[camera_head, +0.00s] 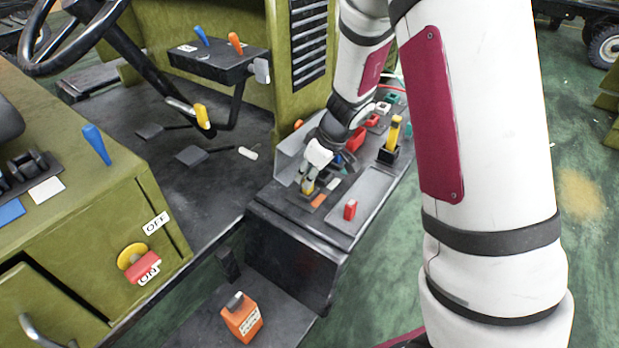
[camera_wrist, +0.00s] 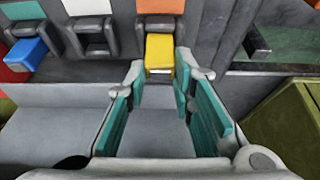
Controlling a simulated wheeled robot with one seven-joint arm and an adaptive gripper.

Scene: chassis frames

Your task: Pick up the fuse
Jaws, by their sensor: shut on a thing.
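A small yellow block, which I take to be the fuse (camera_wrist: 160,52), sits at a slot below an orange panel in the wrist view. The teal-padded fingertips of my gripper (camera_wrist: 161,75) are on its left and right sides, and the gripper is shut on it.
A blue block (camera_wrist: 28,54) sits in another slot at the left, with an empty-looking slot (camera_wrist: 91,38) between. A yellow-handled lever (camera_head: 394,133) rises behind. An orange container (camera_head: 241,317) stands below.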

